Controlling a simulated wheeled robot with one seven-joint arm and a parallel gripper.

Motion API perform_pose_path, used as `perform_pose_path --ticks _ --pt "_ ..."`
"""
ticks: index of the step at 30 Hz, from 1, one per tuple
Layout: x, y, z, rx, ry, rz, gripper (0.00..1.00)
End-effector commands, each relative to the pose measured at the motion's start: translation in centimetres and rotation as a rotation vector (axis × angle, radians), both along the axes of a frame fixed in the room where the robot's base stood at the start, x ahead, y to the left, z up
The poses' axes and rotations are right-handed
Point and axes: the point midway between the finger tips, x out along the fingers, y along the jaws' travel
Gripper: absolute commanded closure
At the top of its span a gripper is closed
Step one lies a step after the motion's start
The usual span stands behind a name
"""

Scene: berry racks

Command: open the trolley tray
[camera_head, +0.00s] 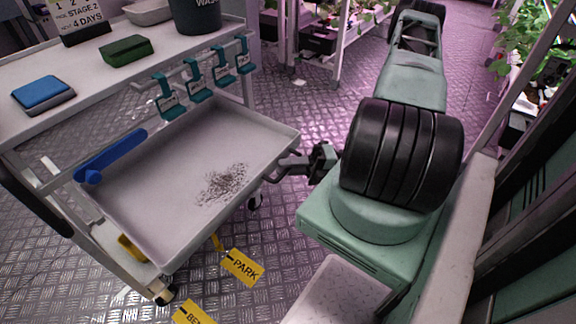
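The trolley tray (160,190) is a shallow pale grey tray below the trolley's top shelf (75,72). Much of it juts out from under the shelf toward the right, showing its inside. A patch of dark crumbs (223,184) lies on its floor, and a blue long-handled tool (112,154) rests over its left edge. My gripper (303,165) is at the tray's right rim, by a dark handle-like part. Its fingers are small and dark there, so I cannot tell whether they are closed around the handle.
Yellow tags, one reading PARK (241,266), hang near the trolley wheels. Teal clips (198,84) hang from the shelf's rail. A sponge (43,91), a green block (126,49) and a dark bin (196,14) stand on top. Plant racks (335,45) stand behind. Metal floor lies between.

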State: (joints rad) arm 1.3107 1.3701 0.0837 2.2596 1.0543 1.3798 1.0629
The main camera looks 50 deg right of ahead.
Motion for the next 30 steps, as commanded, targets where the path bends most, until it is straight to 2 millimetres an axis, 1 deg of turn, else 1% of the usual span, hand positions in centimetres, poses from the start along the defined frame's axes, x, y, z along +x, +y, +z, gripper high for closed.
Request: perform_pose_path --ticks 8,11,13,17,24,30 --pt "0.0 0.0 0.0 0.001 0.0 0.002 0.8" --pt "-0.4 -0.3 0.0 0.0 0.001 0.001 0.8" --pt "-0.8 -0.9 -0.1 0.001 0.001 -0.001 0.8" --pt "-2.4 -2.6 -0.4 -0.002 0.001 -0.001 0.8" --pt "-6.3 -6.8 -1.2 -0.002 0.002 0.0 0.8" --pt "-9.2 -10.0 -1.8 -0.001 0.001 0.0 0.8"
